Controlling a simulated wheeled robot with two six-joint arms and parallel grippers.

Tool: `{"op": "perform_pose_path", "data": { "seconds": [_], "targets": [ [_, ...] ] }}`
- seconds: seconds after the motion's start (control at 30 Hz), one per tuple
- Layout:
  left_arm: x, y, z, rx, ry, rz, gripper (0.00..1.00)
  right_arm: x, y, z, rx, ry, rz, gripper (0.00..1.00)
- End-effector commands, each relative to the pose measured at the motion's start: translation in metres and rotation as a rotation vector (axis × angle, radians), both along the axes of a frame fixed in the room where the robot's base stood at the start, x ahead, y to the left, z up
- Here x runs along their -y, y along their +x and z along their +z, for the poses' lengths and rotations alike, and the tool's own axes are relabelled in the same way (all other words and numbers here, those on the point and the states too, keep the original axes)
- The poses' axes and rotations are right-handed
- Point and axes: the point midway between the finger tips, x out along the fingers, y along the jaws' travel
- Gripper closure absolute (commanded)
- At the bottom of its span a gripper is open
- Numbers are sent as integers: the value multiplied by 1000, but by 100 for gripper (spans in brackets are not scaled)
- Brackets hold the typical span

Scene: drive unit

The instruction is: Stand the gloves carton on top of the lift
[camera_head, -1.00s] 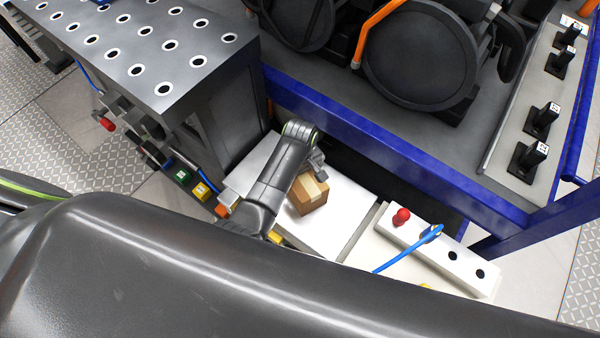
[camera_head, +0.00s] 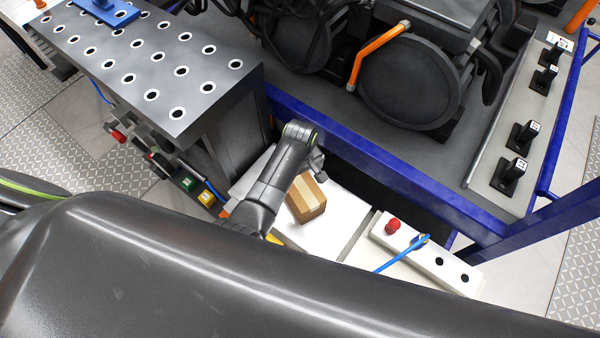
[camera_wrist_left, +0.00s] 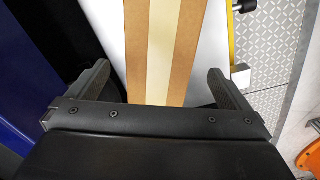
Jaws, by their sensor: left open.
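The carton (camera_head: 307,201) is a brown box with a pale tape strip along its top. It lies on a white flat top (camera_head: 342,208) below the blue frame; I cannot tell for sure whether this top is the lift. My left gripper (camera_head: 317,163) is at the far end of the carton, partly hidden by its own wrist. In the left wrist view its fingers (camera_wrist_left: 157,85) are open, one to each side of the carton (camera_wrist_left: 150,45), with gaps visible between. The carton's lower part is hidden. My right gripper is not in view.
A grey perforated table (camera_head: 165,60) stands at left. A blue frame rail (camera_head: 370,155) runs behind the white top, with dark machinery beyond. A white panel with a red button (camera_head: 392,225) and blue cable lies right of it. Green and yellow buttons (camera_head: 205,197) are at left.

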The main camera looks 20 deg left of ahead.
Motion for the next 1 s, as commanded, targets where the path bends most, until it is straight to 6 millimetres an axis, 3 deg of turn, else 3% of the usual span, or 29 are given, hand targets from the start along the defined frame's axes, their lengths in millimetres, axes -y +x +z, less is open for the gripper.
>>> {"op": "perform_pose_path", "data": {
  "seconds": [0.03,0.1,0.4,0.8,1.0],
  "targets": [
    [0,0,13,0,0,0,0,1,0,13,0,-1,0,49],
    [0,0,21,0,0,0,0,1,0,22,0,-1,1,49],
    [0,0,45,1,0,0,0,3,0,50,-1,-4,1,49],
    [-3,3,47,26,-2,-5,0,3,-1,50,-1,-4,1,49],
    [-30,32,74,285,-3,-72,0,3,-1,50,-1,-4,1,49]
  ]
}}
